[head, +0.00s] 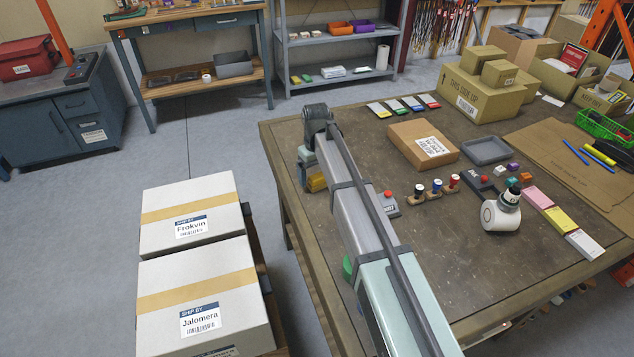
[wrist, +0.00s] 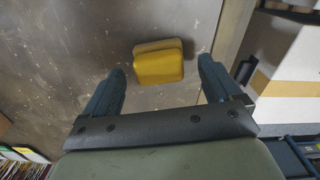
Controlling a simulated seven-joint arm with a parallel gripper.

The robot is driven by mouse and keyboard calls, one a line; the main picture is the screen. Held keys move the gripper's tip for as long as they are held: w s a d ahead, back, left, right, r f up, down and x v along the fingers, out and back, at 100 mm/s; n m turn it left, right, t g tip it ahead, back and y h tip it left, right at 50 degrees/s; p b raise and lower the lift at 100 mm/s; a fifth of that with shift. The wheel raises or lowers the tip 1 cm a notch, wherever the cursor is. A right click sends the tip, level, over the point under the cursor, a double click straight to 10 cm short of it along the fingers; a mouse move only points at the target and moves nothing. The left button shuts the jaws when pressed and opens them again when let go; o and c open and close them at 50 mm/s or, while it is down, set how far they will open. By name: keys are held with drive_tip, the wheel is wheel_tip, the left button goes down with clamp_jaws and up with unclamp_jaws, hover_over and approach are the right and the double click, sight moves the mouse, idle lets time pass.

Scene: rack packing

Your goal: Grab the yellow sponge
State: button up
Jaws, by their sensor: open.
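The yellow sponge (wrist: 158,66) lies on the worn table top, close to the table's edge. In the wrist view it sits just beyond my gripper (wrist: 163,82), between the lines of its two fingers. My gripper is open and empty, and the fingers do not touch the sponge. In the head view a small part of the yellow sponge (head: 317,183) shows beside my arm at the table's left edge; the arm hides the rest. The fingertips are hard to make out there.
The table (head: 290,150) ends just left of my gripper. White boxes (head: 192,212) stand beyond that edge. Colored cards (head: 404,105) lie at the back.

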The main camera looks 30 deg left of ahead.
wheel_tip(320, 180, down, 2)
drive_tip(key=c, duration=1.1)
